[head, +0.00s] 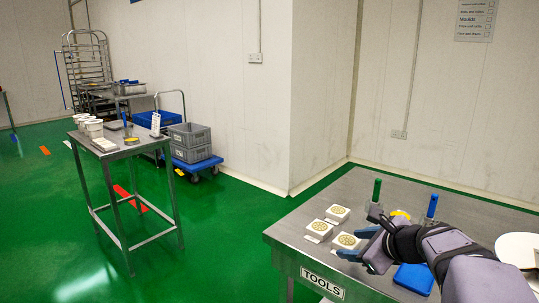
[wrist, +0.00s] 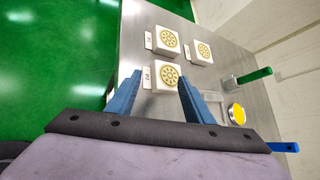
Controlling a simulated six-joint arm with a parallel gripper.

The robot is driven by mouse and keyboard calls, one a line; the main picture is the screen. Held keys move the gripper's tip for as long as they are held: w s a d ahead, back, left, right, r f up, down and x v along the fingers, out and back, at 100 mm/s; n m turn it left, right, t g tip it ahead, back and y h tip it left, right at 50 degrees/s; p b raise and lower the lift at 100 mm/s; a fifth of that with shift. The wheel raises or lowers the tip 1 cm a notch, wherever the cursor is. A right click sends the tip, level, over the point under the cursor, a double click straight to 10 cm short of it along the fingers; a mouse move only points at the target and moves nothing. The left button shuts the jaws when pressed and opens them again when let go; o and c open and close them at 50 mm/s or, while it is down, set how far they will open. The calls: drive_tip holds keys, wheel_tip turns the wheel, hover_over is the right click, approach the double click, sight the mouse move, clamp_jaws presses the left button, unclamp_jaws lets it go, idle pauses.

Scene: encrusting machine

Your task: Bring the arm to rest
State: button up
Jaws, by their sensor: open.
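My gripper (wrist: 158,98) is open, with its two blue fingers apart and nothing held between them. In the wrist view a white block with a round yellow patterned face (wrist: 166,75) lies on the steel table just beyond the fingertips. In the head view my gripper (head: 355,246) is over the right-hand table, close to the nearest white block (head: 345,240). I cannot tell whether a finger touches that block. My arm reaches in from the lower right and hides part of the table.
The steel table labelled TOOLS (head: 290,232) holds two more white blocks (head: 338,212) (head: 319,228), a green-handled tool (head: 376,190), a blue-handled tool (head: 432,206), a blue object (head: 413,278) and a white round item (head: 515,249). A smaller table (head: 128,146) with tubs stands left. Green floor lies between.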

drive_tip(key=a, duration=0.2)
drive_tip(key=a+n+y, duration=0.1)
drive_tip(key=a, duration=0.1)
drive_tip(key=a+f+n+g, duration=0.1)
drive_tip(key=a, duration=0.1)
drive_tip(key=shift+s+a, duration=0.1)
drive_tip(key=s+a+f+n+g+y, duration=0.1)
drive_tip(key=s+a+f+n+g, duration=0.4)
drive_tip(key=s+a+n, duration=0.45)
drive_tip(key=s+a+f+n+g+y, duration=0.1)
drive_tip(key=s+a+f+n+g, duration=0.3)
drive_tip(key=s+a+f+n, duration=0.6)
drive_tip(key=s+d+f+n+h+b, duration=0.3)
drive_tip(key=s+d+f, duration=0.15)
drive_tip(key=d, duration=0.25)
drive_tip(key=s+d+f+n+h+b, duration=0.2)
drive_tip(key=s+d+f+h+b, duration=0.1)
drive_tip(key=d+f, duration=0.35)
wheel_tip(320, 180, up, 34)
drive_tip(key=d+r+p, duration=0.1)
drive_tip(key=d+p, duration=0.1)
drive_tip(key=p, duration=3.3)
wheel_tip(320, 180, down, 42)
drive_tip(key=b, duration=4.1)
drive_tip(key=shift+a+r, duration=0.2)
drive_tip(key=shift+a, duration=0.05)
drive_tip(key=shift+n, duration=0.25)
